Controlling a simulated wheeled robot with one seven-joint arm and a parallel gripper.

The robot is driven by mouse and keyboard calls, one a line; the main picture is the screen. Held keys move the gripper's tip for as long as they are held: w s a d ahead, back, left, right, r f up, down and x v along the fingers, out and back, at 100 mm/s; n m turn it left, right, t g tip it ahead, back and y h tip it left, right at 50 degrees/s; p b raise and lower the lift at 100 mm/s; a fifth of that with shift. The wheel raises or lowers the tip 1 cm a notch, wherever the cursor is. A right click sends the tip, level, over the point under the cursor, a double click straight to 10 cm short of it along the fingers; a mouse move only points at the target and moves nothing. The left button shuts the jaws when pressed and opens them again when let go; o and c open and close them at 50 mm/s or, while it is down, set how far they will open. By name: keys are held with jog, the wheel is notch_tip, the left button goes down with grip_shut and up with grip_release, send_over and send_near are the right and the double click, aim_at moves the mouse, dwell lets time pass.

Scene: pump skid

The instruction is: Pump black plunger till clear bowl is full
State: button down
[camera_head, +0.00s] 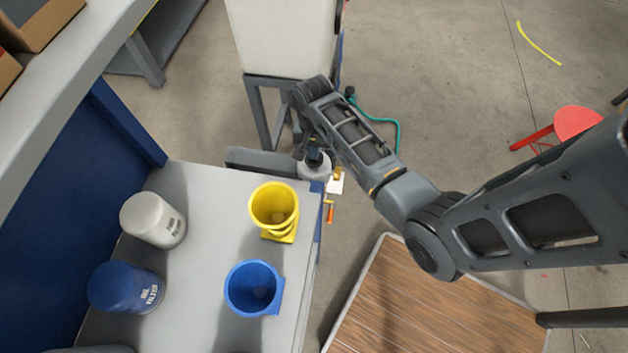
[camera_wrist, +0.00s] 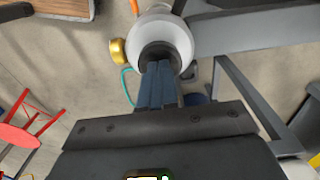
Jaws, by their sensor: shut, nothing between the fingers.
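The black plunger (camera_wrist: 160,52) sits on top of a round pale grey body (camera_wrist: 178,33) in the wrist view. My gripper (camera_wrist: 158,70) is shut and empty, its blue-grey fingertips over the plunger and appearing to touch or nearly touch it. In the head view the pale body (camera_head: 311,172) stands past the bench's far right corner, with my wrist above it and a dark part on top. I cannot make out the clear bowl or its fill level for sure; it is probably hidden below the pale body.
A yellow cup (camera_head: 274,205), a blue cup (camera_head: 252,288), a white filter (camera_head: 153,220) and a blue filter (camera_head: 126,287) stand on the grey bench (camera_head: 205,260). A white tank (camera_head: 285,38) stands behind.

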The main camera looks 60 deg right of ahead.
jog(key=shift+f+b, duration=0.5)
jog(key=shift+f, duration=0.5)
jog(key=shift+r, duration=0.1)
jog(key=shift+r+p, duration=1.65)
jog(key=shift+p, duration=0.3)
jog(key=shift+f, duration=0.25)
